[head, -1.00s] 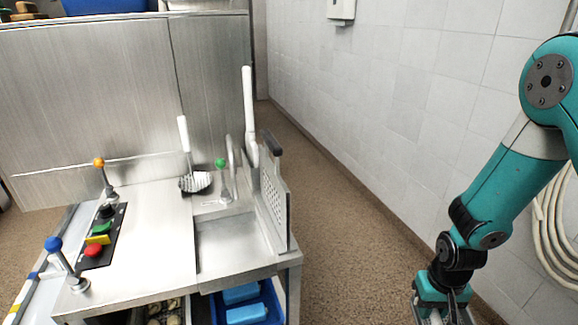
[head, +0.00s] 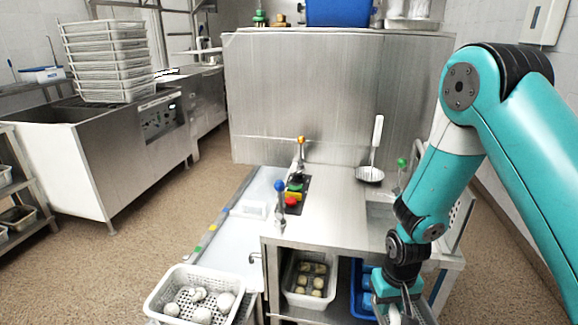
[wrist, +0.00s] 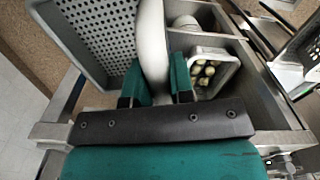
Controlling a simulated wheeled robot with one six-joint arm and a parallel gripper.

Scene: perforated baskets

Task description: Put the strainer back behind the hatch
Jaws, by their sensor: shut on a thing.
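My gripper (head: 396,308) is low at the right front of the steel table, with its tips cut off by the head view's lower edge. In the wrist view my gripper (wrist: 157,88) is shut on a smooth white handle-like piece. A grey perforated strainer (wrist: 95,25) with a raised rim lies just left of this piece; where they join is hidden. An upright perforated panel (head: 458,215) stands at the table's right edge, partly behind my arm. I cannot tell for certain which part is the hatch.
A white-handled skimmer (head: 370,174) rests on the steel table (head: 335,200), by levers and buttons. Below are a white basket (head: 292,292) with pale yellow pieces and a blue bin (head: 358,290). Another white basket (head: 160,305) stands front left. A tiled wall bounds the right.

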